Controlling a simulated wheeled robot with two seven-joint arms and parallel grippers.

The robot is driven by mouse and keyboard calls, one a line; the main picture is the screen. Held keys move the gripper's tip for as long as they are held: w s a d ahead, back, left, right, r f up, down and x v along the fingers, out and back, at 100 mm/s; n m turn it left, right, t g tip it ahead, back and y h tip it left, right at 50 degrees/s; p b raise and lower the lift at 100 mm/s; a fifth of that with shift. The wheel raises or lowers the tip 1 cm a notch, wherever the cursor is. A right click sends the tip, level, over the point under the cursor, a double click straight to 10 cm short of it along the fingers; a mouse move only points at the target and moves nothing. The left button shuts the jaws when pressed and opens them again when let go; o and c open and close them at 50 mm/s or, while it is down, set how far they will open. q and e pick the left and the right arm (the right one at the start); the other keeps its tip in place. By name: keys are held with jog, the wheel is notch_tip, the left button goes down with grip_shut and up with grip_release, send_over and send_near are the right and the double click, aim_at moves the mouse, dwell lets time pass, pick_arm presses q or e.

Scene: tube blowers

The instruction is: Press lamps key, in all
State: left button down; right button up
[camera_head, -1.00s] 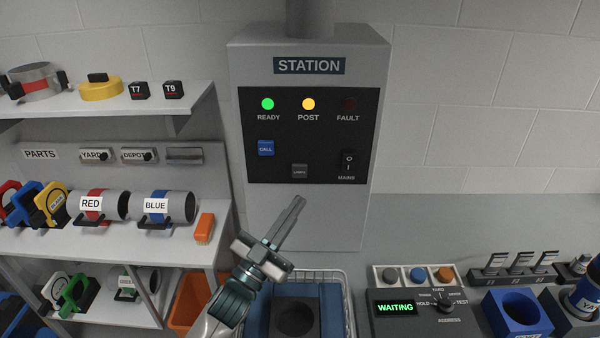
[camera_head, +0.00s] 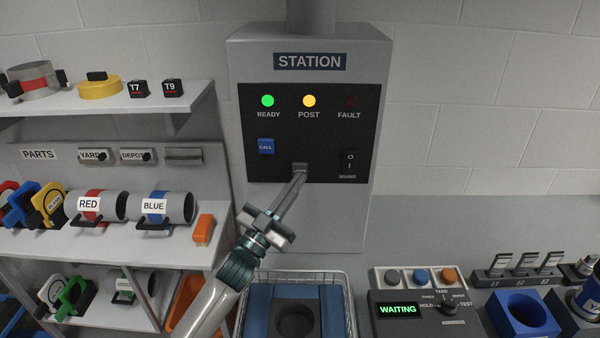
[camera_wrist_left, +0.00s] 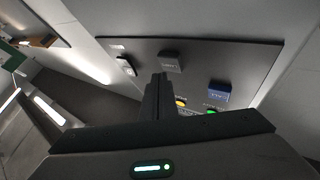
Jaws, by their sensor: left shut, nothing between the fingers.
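The grey lamps key (camera_head: 300,168) sits low in the middle of the black panel on the STATION box (camera_head: 310,210). My left gripper (camera_head: 301,175) is shut and empty, and its fingertips overlap the lower part of the key in the head view. In the left wrist view the key (camera_wrist_left: 170,61) shows just beyond the fingertips (camera_wrist_left: 160,76). I cannot tell whether they touch. The READY lamp (camera_head: 268,101) is green, the POST lamp (camera_head: 308,101) is yellow and the FAULT lamp (camera_head: 349,104) is dark red. My right gripper is not in view.
The blue CALL key (camera_head: 266,146) is left of the lamps key, and the MAINS switch (camera_head: 349,161) is right. Shelves with tubes (camera_head: 168,208) stand at the left. A console (camera_head: 420,310) reading WAITING and a wire basket (camera_head: 350,318) are below.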

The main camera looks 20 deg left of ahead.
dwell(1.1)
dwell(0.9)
pick_arm(q)
jog(key=shift+w+a, duration=0.1)
jog(key=shift+w, duration=0.35)
dwell(0.5)
